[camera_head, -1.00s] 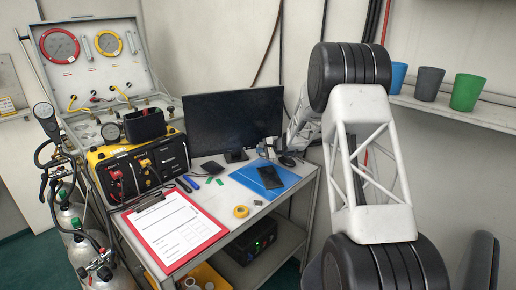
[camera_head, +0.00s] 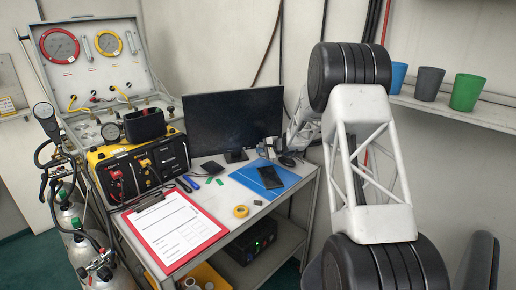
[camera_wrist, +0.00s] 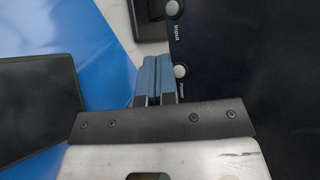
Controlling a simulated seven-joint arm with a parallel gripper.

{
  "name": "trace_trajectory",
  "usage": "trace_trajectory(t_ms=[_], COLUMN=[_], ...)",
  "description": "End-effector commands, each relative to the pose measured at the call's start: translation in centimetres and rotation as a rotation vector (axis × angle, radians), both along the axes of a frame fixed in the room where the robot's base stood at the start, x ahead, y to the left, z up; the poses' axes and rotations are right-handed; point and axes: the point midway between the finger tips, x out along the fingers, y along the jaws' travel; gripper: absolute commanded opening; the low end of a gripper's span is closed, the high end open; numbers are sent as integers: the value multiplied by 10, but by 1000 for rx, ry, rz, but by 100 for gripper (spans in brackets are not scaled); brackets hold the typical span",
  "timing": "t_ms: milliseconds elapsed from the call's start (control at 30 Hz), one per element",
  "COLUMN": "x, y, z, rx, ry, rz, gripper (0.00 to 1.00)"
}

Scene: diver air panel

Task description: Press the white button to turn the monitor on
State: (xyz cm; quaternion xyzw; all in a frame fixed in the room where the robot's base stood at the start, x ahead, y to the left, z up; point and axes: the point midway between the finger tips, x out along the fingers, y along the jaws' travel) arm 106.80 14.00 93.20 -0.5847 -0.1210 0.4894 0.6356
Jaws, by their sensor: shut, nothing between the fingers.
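The monitor (camera_head: 233,118) stands at the back of the table, its screen dark. In the wrist view its black edge (camera_wrist: 250,70) carries two round whitish buttons. The lower one, the Power button (camera_wrist: 181,71), is partly covered by the finger beside it; the upper one is the Input button (camera_wrist: 174,9). My gripper (camera_wrist: 154,58) is shut and empty, its blue fingertips together just left of the Power button. I cannot tell whether they touch it. In the head view my gripper (camera_head: 286,158) is small and dark beside the monitor's lower right corner.
A dark tablet (camera_head: 270,177) lies on a blue folder (camera_head: 288,187) in front of the monitor. A red clipboard (camera_head: 216,236), yellow tape (camera_head: 241,211) and a yellow-black air panel (camera_head: 140,170) share the table. Cups, including a green one (camera_head: 467,92), stand on the right shelf.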

Motion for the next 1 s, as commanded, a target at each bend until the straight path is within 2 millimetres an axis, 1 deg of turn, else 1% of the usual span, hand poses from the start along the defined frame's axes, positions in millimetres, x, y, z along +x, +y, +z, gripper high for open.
trace_trajectory(t_ms=[267,633,1000], x=[1,8,8], y=[0,2,2], z=[0,0,0], rx=[0,0,0], ry=[0,0,0], rz=[0,0,0], gripper=[0,0,0])
